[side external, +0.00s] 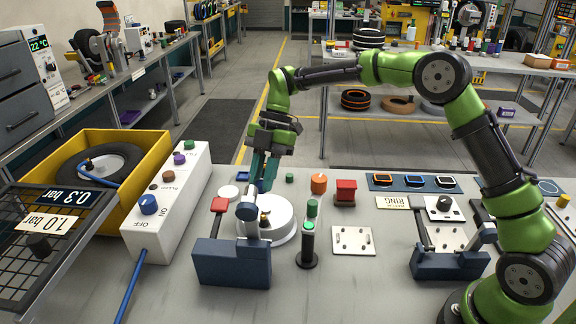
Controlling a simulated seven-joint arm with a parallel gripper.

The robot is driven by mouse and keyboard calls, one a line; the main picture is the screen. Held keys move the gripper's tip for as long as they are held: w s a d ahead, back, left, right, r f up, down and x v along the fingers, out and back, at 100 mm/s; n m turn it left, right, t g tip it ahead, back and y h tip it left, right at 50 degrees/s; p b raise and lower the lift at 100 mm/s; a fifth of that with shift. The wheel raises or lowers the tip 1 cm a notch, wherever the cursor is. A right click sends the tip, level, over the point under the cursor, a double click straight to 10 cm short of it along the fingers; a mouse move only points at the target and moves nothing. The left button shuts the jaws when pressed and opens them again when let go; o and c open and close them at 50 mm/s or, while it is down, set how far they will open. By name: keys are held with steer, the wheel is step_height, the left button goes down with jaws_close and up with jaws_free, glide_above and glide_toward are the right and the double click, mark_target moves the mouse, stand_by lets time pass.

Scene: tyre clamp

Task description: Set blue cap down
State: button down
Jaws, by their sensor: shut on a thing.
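My gripper (264,178) points down above the back of the bench, over the far side of the round white fixture (282,226). Its teal fingers are shut on a small dark blue piece, which I take as the blue cap (264,187). The fingers hide part of the cap. I cannot tell whether its underside touches anything. A small blue square (243,175) lies on the bench just left of the fingers.
A blue clamp with a red-tipped lever (220,205) stands in front of the fixture. Near it are a white disc (228,192), a green cap (289,178), an orange knob (319,183), a red block (345,190) and a green-topped post (309,240). A white switch box (165,205) stands left.

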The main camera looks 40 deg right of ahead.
steer(key=w+d+f+m+t, duration=0.2)
steer(key=w+d+m, duration=0.15)
steer(key=d, duration=0.45)
steer(key=w+d+f+m+t+h, duration=0.1)
steer(key=w+d+m+t, duration=0.1)
steer(key=d+m, duration=0.5)
steer(key=w+d+f+m+t, duration=0.2)
steer(key=d+m, duration=0.1)
steer(key=d, duration=0.7)
step_height(320, 180, down, 10)
steer(key=shift+w+d+r, duration=0.1)
steer(key=shift+r, duration=0.05)
steer(key=c, duration=1)
jaws_free()
